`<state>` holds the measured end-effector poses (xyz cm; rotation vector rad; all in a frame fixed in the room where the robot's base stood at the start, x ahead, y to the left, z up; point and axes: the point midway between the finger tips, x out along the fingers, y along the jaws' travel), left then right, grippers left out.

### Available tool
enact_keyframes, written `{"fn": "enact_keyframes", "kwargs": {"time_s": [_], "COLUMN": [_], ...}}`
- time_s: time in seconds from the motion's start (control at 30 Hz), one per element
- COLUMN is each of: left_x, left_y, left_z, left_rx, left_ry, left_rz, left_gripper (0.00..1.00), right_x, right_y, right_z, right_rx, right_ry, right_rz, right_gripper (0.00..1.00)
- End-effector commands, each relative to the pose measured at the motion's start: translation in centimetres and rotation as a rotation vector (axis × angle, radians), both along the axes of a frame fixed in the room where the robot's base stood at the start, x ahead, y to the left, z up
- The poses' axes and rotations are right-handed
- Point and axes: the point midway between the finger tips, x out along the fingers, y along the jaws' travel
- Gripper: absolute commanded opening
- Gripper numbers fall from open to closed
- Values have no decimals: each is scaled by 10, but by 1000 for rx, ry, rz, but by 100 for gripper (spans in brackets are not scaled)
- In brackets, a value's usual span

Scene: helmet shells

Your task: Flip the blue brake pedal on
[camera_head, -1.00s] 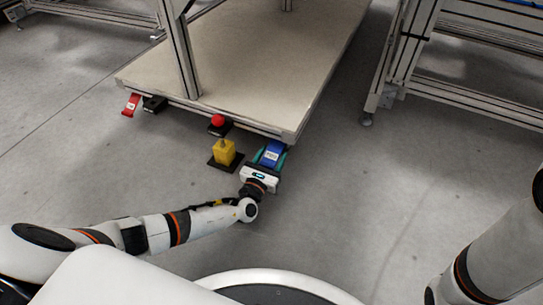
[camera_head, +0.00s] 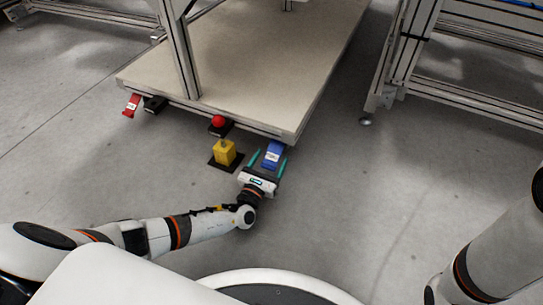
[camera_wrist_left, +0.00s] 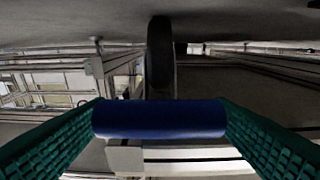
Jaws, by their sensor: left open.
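The blue brake pedal (camera_head: 273,153) sits at the near right corner of the beige platform, with a white label on its face. My left gripper (camera_head: 267,164) is just in front of it and open. Its two green fingers point at the pedal, one toward each side. In the left wrist view the blue pedal (camera_wrist_left: 160,119) shows as a rounded blue bar between the green fingers, and no grip on it shows. Whether the fingers touch its sides is hard to tell. My right gripper is out of view.
A red button (camera_head: 218,121), a black pedal (camera_head: 155,104) and a red pedal (camera_head: 132,105) line the platform's (camera_head: 265,60) near edge.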

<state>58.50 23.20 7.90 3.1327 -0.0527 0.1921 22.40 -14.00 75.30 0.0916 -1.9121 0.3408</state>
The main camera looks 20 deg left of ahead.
Motion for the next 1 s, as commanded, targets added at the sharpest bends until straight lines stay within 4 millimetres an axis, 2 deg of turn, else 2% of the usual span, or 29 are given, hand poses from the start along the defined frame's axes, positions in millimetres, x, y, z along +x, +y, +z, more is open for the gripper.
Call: {"fn": "enact_keyframes", "kwargs": {"time_s": [0.03, 0.2, 0.4, 0.5, 0.67, 1.0], "left_x": [-11, -48, -85, -97, -104, -105], "left_y": [0, 2, 3, 4, 4, 4], "left_z": [3, -1, -7, -10, -12, -13], "left_rx": [1, 2, 2, 1, 1, 1], "left_ry": [5, 6, 4, 4, 1, 1], "left_rz": [-1, -1, -1, 0, -1, -1], "left_gripper": [75, 75, 75, 75, 75, 75], "right_x": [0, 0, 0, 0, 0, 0], "right_y": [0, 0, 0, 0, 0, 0], "right_z": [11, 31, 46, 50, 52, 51], "right_rx": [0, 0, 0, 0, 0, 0], "right_ry": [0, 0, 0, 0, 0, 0], "right_rz": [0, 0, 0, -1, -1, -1], "right_gripper": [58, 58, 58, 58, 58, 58]}}
